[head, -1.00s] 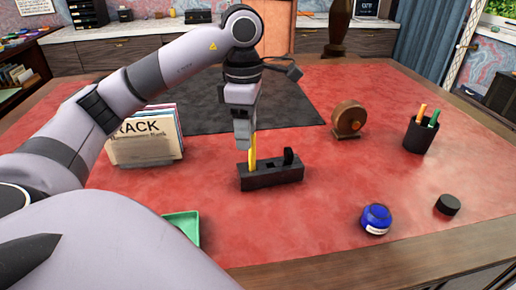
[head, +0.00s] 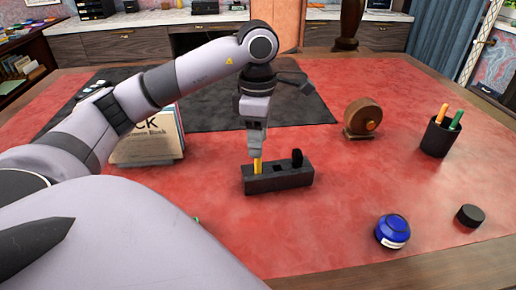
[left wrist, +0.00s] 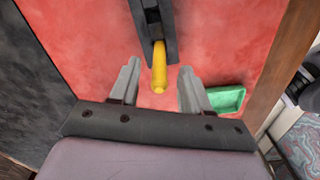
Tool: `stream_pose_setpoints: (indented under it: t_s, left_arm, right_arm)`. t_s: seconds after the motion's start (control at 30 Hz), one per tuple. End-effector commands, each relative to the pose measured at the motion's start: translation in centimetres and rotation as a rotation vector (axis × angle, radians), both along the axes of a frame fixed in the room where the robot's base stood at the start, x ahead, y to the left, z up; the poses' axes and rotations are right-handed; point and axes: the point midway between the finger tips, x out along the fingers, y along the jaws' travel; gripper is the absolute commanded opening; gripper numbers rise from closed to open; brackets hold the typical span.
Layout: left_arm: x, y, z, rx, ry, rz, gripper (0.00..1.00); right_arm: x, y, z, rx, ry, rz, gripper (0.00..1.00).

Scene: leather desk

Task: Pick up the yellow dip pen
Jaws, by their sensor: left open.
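The yellow dip pen (head: 258,166) stands upright in the left part of a black pen holder (head: 277,181) on the red desk top. In the left wrist view the yellow pen (left wrist: 159,70) shows between my fingers, with the holder (left wrist: 170,22) beyond it. My left gripper (head: 256,153) is open, directly above the holder, with its fingers on either side of the pen's top. In the wrist view neither finger (left wrist: 157,88) visibly touches the pen. The holder also has a black piece (head: 297,157) in its right part. My right gripper is not in view.
A blue ink jar (head: 392,231) and a black lid (head: 470,215) lie front right. A brown wheel-like dispenser (head: 362,118) and a pencil cup (head: 440,136) stand right of the holder. A file rack (head: 147,140) stands left, and a green tray (left wrist: 227,99) lies near the holder.

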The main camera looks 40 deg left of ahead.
Motion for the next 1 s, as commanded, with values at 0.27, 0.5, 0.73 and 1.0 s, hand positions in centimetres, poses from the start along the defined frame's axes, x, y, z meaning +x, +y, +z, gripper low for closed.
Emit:
stream_pose_setpoints:
  t_s: [0.27,0.5,0.73,1.0]
  left_arm:
    - [0.0,0.1,-1.8,0.001,-0.001,0.000,0.47]
    - [0.0,0.1,-1.8,0.001,-0.001,0.001,0.11]
    - [0.0,0.1,-1.8,0.001,-0.001,0.001,0.00]
    - [0.0,0.1,-1.1,-0.001,-0.003,0.001,0.00]
  right_arm:
    - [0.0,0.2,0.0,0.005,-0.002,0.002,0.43]
    - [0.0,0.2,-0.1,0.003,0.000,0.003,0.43]
    - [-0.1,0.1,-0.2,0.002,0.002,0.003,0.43]
    - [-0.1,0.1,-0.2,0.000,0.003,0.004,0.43]
